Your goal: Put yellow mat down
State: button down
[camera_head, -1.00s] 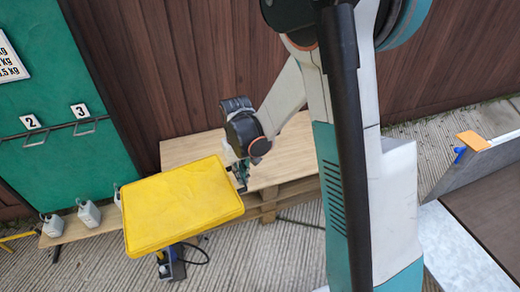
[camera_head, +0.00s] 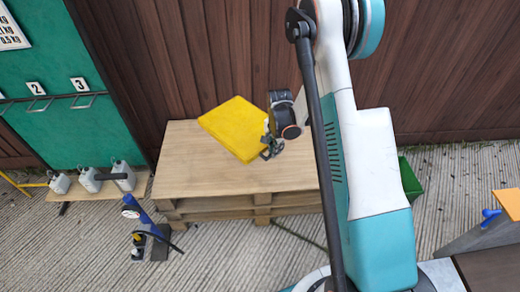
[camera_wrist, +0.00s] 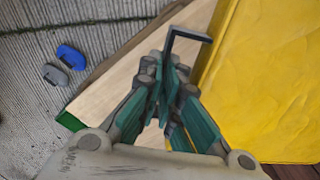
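The yellow mat (camera_head: 236,128) is a flat rectangular pad above the wooden pallet platform (camera_head: 205,178), near the brown plank wall. It looks tilted; I cannot tell whether it touches the platform. In the wrist view the mat (camera_wrist: 268,85) fills the right side, with a dark handle (camera_wrist: 190,34) on its near edge. My gripper (camera_head: 268,152) is at the mat's right edge. In the wrist view its fingers (camera_wrist: 171,78) are close together around the handle, and the grip point is partly hidden by the fingers.
Several grey canisters (camera_head: 90,180) stand on a low plank at left. A blue and grey device (camera_head: 150,243) with a cable stands on the floor before the platform. A green bin (camera_head: 409,180) is right of my arm. The platform's front part is bare.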

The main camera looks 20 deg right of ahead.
jog(key=w+d+f+m, duration=0.1)
jog(key=d+f+m, duration=0.5)
jog(key=f+m, duration=0.25)
jog(key=b, duration=0.5)
send_over(283, 188)
jog(key=shift+n, duration=0.35)
notch_tip(283, 188, down, 16)
jog(key=shift+w+r, duration=0.1)
jog(key=shift+r, duration=0.15)
jog(key=shift+f+b, duration=0.9)
jog(key=shift+f, duration=1.6)
jog(key=c, duration=1.8)
grip_release()
